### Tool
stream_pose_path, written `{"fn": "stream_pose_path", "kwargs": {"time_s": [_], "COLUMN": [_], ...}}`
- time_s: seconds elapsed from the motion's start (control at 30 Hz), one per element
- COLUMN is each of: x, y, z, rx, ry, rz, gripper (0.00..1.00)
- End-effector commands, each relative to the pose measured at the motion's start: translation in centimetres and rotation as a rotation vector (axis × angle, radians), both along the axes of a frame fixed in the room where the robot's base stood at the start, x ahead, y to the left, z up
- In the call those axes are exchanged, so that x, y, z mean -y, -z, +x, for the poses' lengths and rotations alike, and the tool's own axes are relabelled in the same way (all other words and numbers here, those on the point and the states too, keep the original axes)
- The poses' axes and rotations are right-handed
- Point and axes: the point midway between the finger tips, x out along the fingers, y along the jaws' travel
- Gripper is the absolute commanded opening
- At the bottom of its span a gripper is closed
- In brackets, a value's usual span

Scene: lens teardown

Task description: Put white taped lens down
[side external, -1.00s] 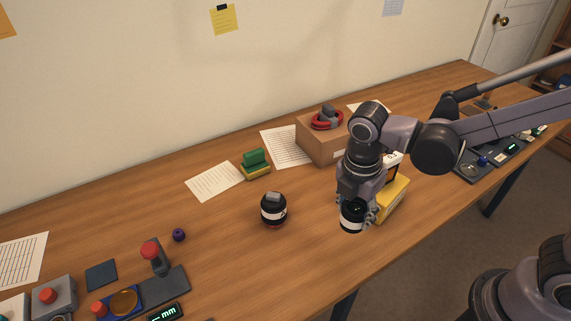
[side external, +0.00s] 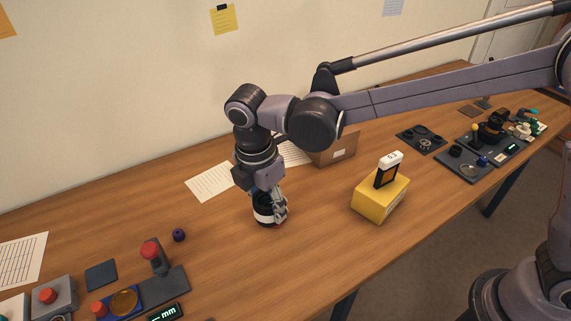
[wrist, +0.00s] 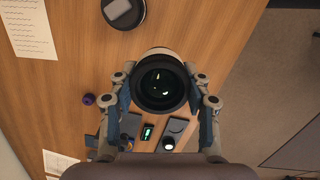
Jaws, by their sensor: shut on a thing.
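My gripper (side external: 272,205) is shut on a black lens with a white tape band (side external: 262,212). In the wrist view the held lens (wrist: 162,82) shows its dark glass end between the two fingers, with a pale edge at the top. It is roughly upright and low over the wooden table; I cannot tell whether it touches the wood. A second dark round lens with a grey block on top (wrist: 123,12) stands apart from it in the wrist view, and is mostly hidden behind my gripper in the side view.
A small purple knob (side external: 179,235) lies left of the held lens. Red-knobbed tools (side external: 151,250) and a display (side external: 165,313) are at the lower left. A yellow box (side external: 381,200) stands to the right. The wood in front of the lens is clear.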

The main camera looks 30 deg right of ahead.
Motion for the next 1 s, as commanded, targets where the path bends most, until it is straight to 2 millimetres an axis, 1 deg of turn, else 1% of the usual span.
{"fn": "stream_pose_path", "kwargs": {"time_s": [0.03,0.1,0.23,0.33,0.47,0.7,0.8,0.9,1.0], "x": [-1.3,-2.4,-3.8,-5.0,-7.3,-11.8,-13.3,-14.3,-14.8], "y": [0.2,0.3,0.6,1.2,2.6,5.5,6.4,7.1,7.4], "z": [0.2,0.3,0.4,0.1,-0.6,-2.1,-2.5,-2.9,-3.0], "rx": [0.0,0.0,0.0,0.001,0.001,0.001,0.001,0.0,0.0], "ry": [-0.006,-0.009,-0.011,-0.013,-0.014,-0.014,-0.013,-0.011,-0.01], "rz": [-0.001,-0.001,-0.001,-0.001,-0.001,-0.001,-0.001,-0.002,-0.002], "gripper": [0.12,0.12,0.12,0.12,0.12,0.12,0.12,0.12,0.12]}}
